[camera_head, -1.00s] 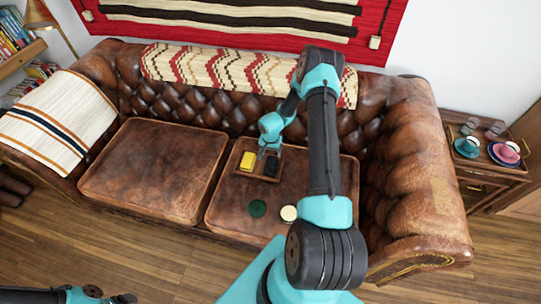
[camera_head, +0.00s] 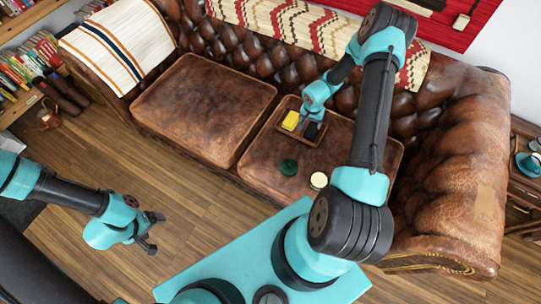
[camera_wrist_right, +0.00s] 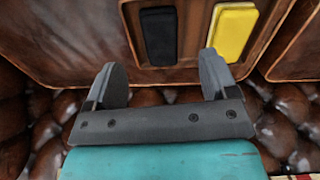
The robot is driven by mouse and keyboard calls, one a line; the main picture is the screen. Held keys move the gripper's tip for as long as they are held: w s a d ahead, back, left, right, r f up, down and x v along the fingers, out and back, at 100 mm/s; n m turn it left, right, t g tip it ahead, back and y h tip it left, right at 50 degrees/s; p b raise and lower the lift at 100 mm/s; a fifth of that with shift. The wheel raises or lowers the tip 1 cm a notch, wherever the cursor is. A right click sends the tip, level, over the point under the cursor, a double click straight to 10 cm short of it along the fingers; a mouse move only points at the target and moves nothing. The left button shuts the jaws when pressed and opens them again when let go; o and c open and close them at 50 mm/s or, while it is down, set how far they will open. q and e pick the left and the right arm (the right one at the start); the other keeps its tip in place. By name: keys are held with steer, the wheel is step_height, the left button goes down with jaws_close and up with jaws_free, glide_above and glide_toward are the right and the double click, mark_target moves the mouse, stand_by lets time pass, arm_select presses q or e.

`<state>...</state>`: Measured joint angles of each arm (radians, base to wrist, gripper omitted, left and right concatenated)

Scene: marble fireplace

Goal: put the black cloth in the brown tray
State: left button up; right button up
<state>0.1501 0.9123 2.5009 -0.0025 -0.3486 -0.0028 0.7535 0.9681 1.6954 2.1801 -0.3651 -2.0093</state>
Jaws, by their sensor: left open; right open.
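The brown tray (camera_head: 296,138) lies on the right seat cushion of the sofa; its rim also shows in the right wrist view (camera_wrist_right: 184,73). The folded black cloth (camera_head: 313,131) lies inside the tray, beside a yellow cloth (camera_head: 290,120). In the right wrist view the black cloth (camera_wrist_right: 158,36) is flat in the tray, left of the yellow cloth (camera_wrist_right: 233,32). My right gripper (camera_wrist_right: 162,80) is open and empty at the tray's back side, apart from the black cloth. My left gripper (camera_head: 153,232) is open and empty, over the floor in front of the sofa.
A dark green round object (camera_head: 288,167) and a cream round object (camera_head: 318,180) sit on the cushion in front of the tray. The left seat cushion (camera_head: 205,108) is clear. A side table with cups (camera_head: 528,163) stands at the right.

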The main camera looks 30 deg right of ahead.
steer(key=s+a+r+n+y, duration=0.2)
steer(key=s+a+r+n, duration=0.2)
steer(key=a, duration=1)
steer(key=s+a+r+n+t+y, duration=0.1)
steer(key=s+a+r+n, duration=0.3)
steer(key=a, duration=1.1)
steer(key=shift+s+r+n+y, duration=0.15)
steer(key=shift+s+n+y, duration=0.6)
steer(key=shift+s, duration=0.3)
